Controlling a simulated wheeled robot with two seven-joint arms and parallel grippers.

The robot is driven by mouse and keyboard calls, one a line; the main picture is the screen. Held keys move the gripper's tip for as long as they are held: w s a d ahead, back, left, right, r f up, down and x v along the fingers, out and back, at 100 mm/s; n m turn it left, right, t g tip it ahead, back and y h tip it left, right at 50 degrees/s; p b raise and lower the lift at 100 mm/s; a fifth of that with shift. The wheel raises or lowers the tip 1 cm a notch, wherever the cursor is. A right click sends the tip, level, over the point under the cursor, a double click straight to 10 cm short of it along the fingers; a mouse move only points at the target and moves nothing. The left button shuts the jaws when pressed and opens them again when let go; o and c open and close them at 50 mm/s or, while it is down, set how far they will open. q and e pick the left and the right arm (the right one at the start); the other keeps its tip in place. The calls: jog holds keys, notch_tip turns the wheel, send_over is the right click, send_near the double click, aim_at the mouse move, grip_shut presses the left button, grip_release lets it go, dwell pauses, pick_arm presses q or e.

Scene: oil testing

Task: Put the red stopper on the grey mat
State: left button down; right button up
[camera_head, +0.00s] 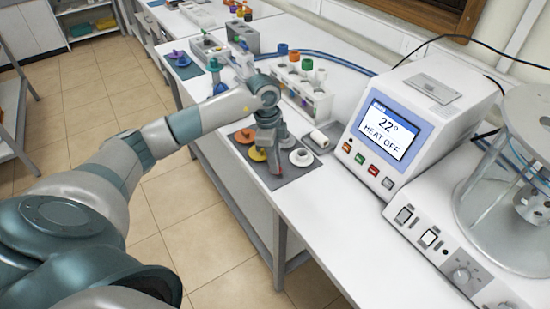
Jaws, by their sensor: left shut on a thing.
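The grey mat (287,178) lies on the white bench near its front edge, below my left gripper. My left gripper (275,165) points down over the mat and is shut on the red stopper (276,171). Only a small part of the red stopper shows between and below the fingers. It is at or just above the mat's front part; I cannot tell whether it touches. My right gripper is not in view.
An orange stopper (244,136), a yellow stopper (257,154) and a white stopper (301,157) sit on the mat. A tube rack (318,104) stands behind. A heater box (412,125) showing "HEAT OFF" stands to the right. The bench front right of the mat is clear.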

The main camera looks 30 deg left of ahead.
pick_arm(q)
jog(key=shift+f, duration=0.15)
jog(key=c, duration=1.6)
grip_release()
jog(key=shift+r, duration=0.2)
jog(key=shift+a+r+b, duration=0.1)
jog(key=shift+r+b, duration=0.2)
jog(key=shift+r, duration=0.1)
jog(key=shift+s+a+r+b, duration=0.15)
jog(key=shift+r+b, duration=0.5)
jog(key=shift+r, duration=1.2)
jog(key=shift+a+r+b, duration=0.25)
jog(key=shift+r+b, duration=0.35)
jog(key=shift+r, duration=1.25)
jog(key=shift+s+a+r+b, duration=0.15)
jog(key=shift+r+b, duration=0.5)
jog(key=shift+r, duration=1.2)
